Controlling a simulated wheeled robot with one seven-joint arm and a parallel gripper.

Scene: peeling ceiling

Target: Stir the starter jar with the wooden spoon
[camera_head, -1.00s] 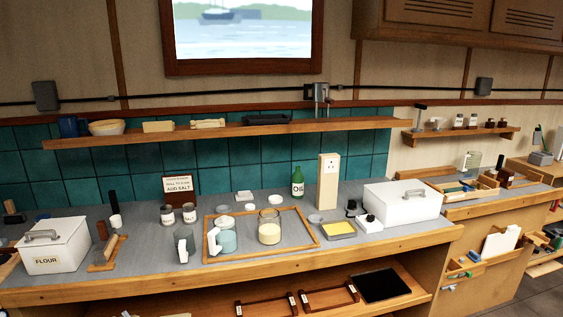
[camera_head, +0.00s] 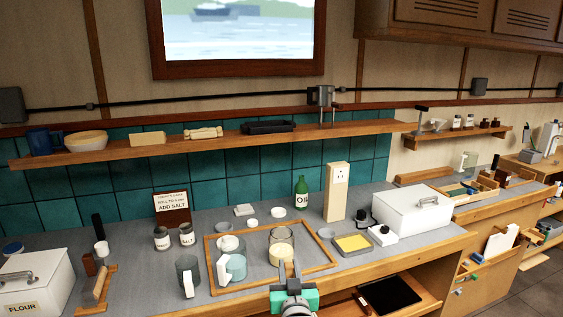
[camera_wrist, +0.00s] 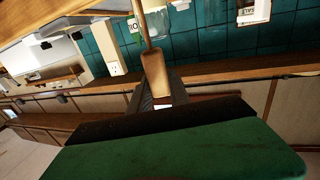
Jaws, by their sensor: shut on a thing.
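The wooden spoon (camera_wrist: 155,76) is in my gripper (camera_wrist: 162,92). In the wrist view its thick handle sits between the dark fingers and its thin shaft runs up out of the picture, so its far end is out of view. In the head view my gripper (camera_head: 290,268) is at the counter's front edge, just in front of the starter jar as seen from here; the spoon is not clear there. The starter jar (camera_head: 281,246) is glass with cream-coloured contents and stands inside a wood-edged tray (camera_head: 322,249). Its lower front is close to the fingertips in the picture.
A white-handled jug (camera_head: 234,266) with pale blue contents stands left of the jar in the tray. Another handled vessel (camera_head: 187,272) stands outside it. A yellow-topped tray (camera_head: 353,244) and white box (camera_head: 412,209) lie right. A shelf (camera_head: 220,140) spans the wall above.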

